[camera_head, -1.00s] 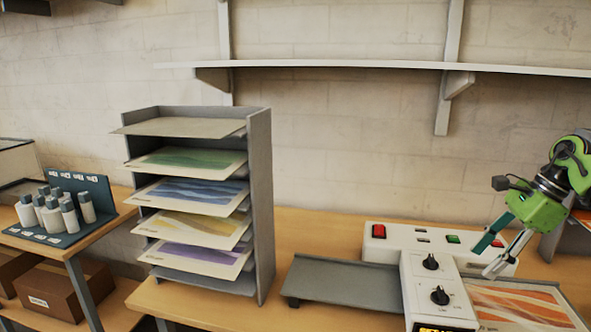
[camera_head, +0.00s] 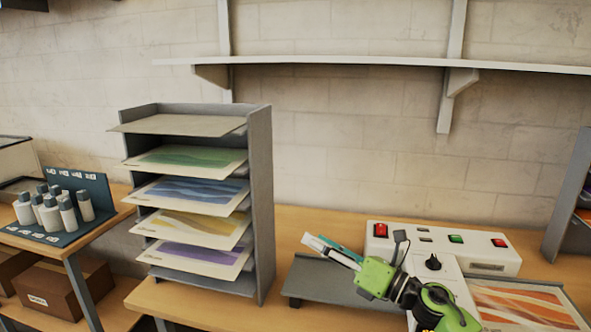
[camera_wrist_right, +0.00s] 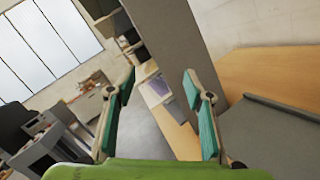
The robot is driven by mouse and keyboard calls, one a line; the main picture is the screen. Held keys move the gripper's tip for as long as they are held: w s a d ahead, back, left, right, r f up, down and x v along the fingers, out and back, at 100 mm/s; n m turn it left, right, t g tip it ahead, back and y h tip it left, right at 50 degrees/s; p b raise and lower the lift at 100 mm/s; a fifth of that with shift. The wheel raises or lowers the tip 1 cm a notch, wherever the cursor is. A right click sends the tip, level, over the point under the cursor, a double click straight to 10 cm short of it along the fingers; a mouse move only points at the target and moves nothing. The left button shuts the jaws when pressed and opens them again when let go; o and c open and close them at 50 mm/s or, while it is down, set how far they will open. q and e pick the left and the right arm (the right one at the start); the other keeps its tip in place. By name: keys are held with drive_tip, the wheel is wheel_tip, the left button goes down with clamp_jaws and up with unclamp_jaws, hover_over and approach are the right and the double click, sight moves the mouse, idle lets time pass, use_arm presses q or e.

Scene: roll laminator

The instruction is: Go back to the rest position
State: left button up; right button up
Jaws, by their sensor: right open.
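My right gripper (camera_head: 333,248) is green with pale fingers and teal pads. In the head view it hangs over the grey feed tray at the laminator's left side, with fingers pointing left toward the sheet rack. In the right wrist view the gripper (camera_wrist_right: 158,105) has its two fingers wide apart with nothing between them. The white laminator (camera_head: 490,255) has red and green buttons and a dark knob; my right arm hides part of its front. My left gripper is not in view.
A grey rack (camera_head: 262,190) with several printed sheets stands left of the grey tray (camera_head: 312,283). An orange striped sheet (camera_head: 525,308) lies at the laminator's right. A blue stand with bottles (camera_head: 85,200) is far left. A wall shelf (camera_head: 370,62) runs above. Bare table lies behind the tray.

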drive_tip(key=s+d+f+m+t+h, duration=0.1)
drive_tip(key=s+d+f+m+h, duration=0.65)
drive_tip(key=m, duration=0.75)
drive_tip(key=s+d+f+m+t+h, duration=0.2)
drive_tip(key=s+d+f+m+h, duration=0.3)
drive_tip(key=f+m+h, duration=0.65)
drive_tip(key=s+d+f+m+g+y, duration=0.1)
drive_tip(key=s+f+m+g, duration=0.3)
drive_tip(key=s, duration=0.6)
drive_tip(key=s+d+f+m+g+y, duration=0.1)
drive_tip(key=s+f+m+g, duration=0.35)
drive_tip(key=s, duration=0.45)
drive_tip(key=s+f+m+g+y, duration=0.1)
drive_tip(key=s+f+m+g, duration=0.3)
drive_tip(key=s, duration=0.6)
wheel_tip(320, 180, down, 27)
drive_tip(key=s+n, duration=0.1)
drive_tip(key=s+d+f+g+b, duration=0.1)
drive_tip(key=s+d+f, duration=0.2)
drive_tip(key=s+f, duration=1.4)
drive_tip(key=shift+s+d+n, duration=0.15)
drive_tip(key=shift+n, duration=0.15)
